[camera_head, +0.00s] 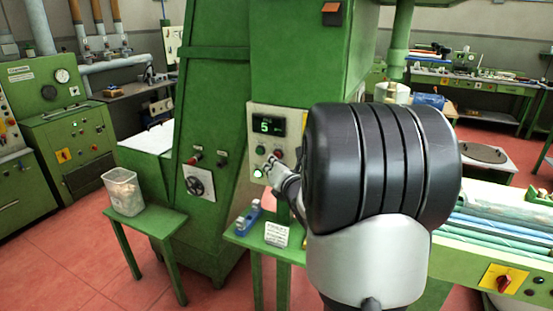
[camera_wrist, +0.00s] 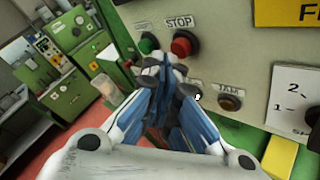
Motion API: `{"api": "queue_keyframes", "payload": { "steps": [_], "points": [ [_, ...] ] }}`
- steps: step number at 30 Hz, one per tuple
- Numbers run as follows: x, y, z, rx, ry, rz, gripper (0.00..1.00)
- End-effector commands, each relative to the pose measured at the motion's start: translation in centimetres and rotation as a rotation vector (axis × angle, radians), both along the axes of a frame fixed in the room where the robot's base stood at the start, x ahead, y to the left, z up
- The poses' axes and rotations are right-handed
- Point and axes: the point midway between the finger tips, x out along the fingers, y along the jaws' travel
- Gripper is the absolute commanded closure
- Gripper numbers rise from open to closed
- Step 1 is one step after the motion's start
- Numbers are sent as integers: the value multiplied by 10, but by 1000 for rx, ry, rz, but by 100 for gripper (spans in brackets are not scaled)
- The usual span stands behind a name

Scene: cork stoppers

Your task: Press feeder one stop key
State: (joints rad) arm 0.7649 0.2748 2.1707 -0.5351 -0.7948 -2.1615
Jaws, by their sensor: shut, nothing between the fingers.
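The control panel (camera_head: 285,115) on the green machine carries a display reading 5. In the wrist view, the panel (camera_wrist: 235,55) shows a red button (camera_wrist: 184,43) under a STOP label (camera_wrist: 180,22), with a green button (camera_wrist: 148,43) to its left. My gripper (camera_wrist: 163,68) is shut and empty, its fingertips just below these two buttons in the picture. I cannot tell whether it touches the panel. In the head view, my gripper (camera_head: 270,165) is at the panel's lower part, partly hidden by my arm. The feeder's number is not readable.
The wrist view shows a brownish button (camera_wrist: 229,102) labelled apparently JAM, a selector dial (camera_wrist: 291,105) and a cut-off yellow sign (camera_wrist: 285,12). A small green table (camera_head: 235,238) with a blue item and a card (camera_head: 276,234) stands below the panel.

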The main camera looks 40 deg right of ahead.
Motion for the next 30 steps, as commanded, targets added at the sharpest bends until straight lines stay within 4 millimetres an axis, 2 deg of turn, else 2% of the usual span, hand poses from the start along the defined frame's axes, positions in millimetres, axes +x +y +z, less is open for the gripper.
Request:
{"api": "queue_keyframes", "payload": {
  "steps": [30],
  "points": [
    [3, -8, 0, 0, 1, -1, 100]
  ]
}}
